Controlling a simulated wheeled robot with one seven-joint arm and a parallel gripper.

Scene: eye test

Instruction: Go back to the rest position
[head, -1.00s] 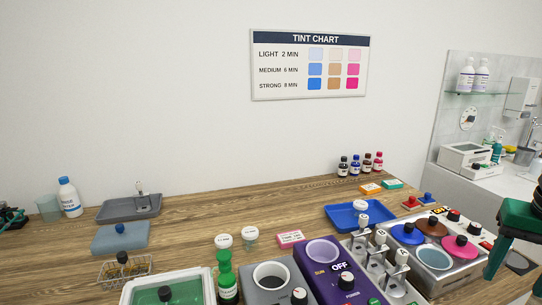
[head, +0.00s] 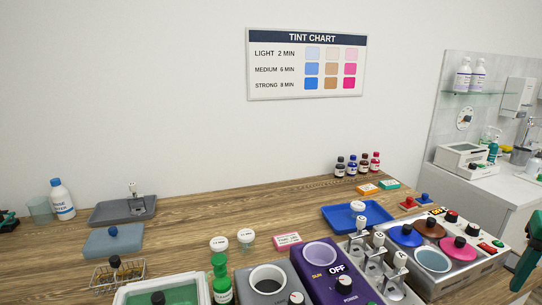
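My gripper (head: 527,262) shows only in part at the right edge of the head view, as a teal-green piece slanting down in front of the white counter and the table's right end. The rest of it is cut off by the picture edge. I cannot see both fingertips, nor whether it holds anything. It appears apart from the steel unit with coloured lids (head: 433,260) to its left.
The wooden table (head: 180,232) bears a purple device marked OFF (head: 318,250), a blue tray (head: 335,222), a green bottle (head: 221,285) and a grey tray (head: 105,215). A white counter (head: 490,188) stands at right. The table's back middle is mostly clear.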

